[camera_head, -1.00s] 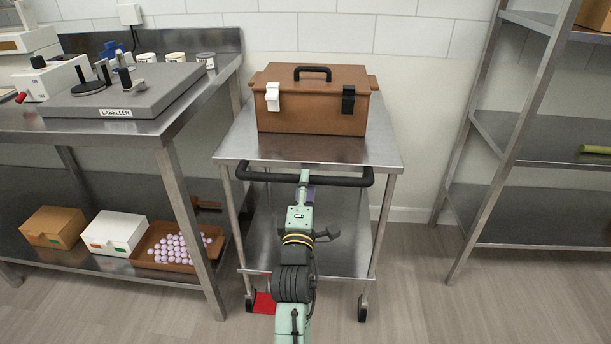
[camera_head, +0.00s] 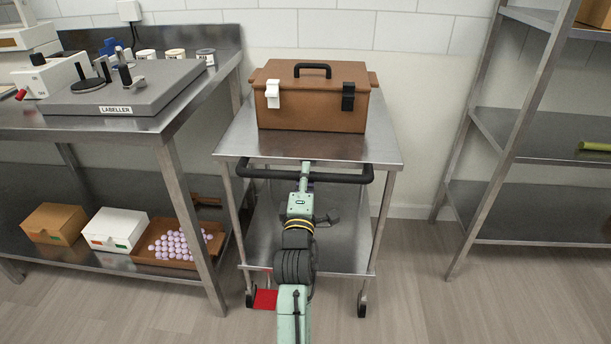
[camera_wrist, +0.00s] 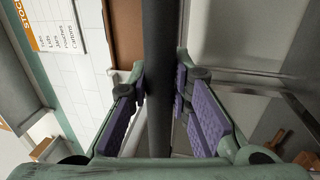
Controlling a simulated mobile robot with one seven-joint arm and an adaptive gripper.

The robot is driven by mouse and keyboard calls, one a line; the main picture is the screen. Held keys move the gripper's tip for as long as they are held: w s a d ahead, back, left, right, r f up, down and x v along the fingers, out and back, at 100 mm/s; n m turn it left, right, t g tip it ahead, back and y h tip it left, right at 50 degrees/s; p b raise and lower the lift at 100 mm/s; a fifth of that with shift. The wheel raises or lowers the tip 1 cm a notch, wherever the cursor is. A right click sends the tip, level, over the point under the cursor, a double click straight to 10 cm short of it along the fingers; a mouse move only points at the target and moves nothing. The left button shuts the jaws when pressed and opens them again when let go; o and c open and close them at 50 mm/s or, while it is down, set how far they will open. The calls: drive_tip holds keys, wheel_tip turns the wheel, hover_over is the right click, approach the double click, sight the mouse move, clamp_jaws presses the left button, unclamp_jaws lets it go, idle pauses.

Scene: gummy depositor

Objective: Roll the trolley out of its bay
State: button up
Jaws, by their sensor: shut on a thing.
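The steel trolley (camera_head: 384,152) stands against the wall between the bench and the shelf rack. Its dark handle bar (camera_head: 262,174) runs across the front edge of its top; in the wrist view the bar (camera_wrist: 158,60) passes between the purple-padded fingers. My gripper (camera_head: 305,172) is shut on the handle bar near its middle; its fingers (camera_wrist: 163,98) show on both sides of the bar. A red flat piece (camera_head: 265,299) sits low by the trolley's front left wheel. My arm hides part of the lower shelf.
A brown case (camera_head: 312,108) with one white and one black latch stands on the trolley top. The bench (camera_head: 150,124) with the labeller (camera_head: 125,90) is close on the left. The shelf rack (camera_head: 490,165) is on the right. Floor in front of the trolley is clear.

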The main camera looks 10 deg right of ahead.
clamp_jaws()
idle(0.5)
